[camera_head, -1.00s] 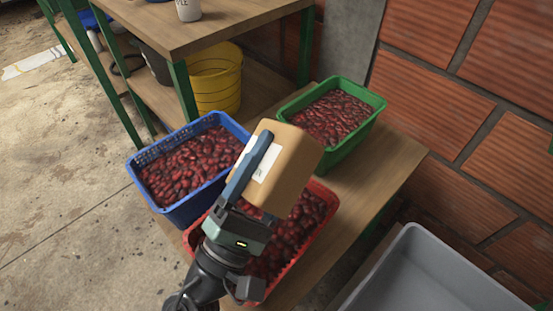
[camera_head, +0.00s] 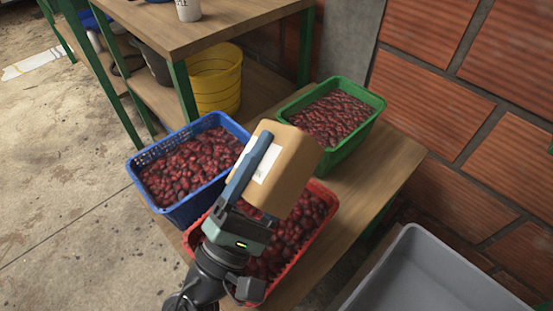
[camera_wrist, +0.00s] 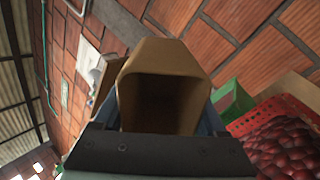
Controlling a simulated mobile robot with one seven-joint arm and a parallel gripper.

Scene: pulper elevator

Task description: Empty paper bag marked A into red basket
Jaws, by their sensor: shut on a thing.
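The brown paper bag (camera_head: 290,165) with a white label is held above the red basket (camera_head: 320,225) in the head view. My gripper (camera_head: 252,168) is shut on the bag, with a blue finger along its labelled side. In the wrist view the bag (camera_wrist: 163,55) shows its open mouth towards the camera, and its inside is dark; I cannot tell if anything is in it. The letter on the label is too small to read. The red basket holds many red cherries and also shows at the right of the wrist view (camera_wrist: 262,118).
A blue basket (camera_head: 143,157) of cherries stands to the left and a green basket (camera_head: 349,153) of cherries behind, on the wooden bench (camera_head: 385,170). A grey bin (camera_head: 430,275) is at lower right. A yellow bucket (camera_head: 215,80) is on a shelf behind. A brick wall bounds the right.

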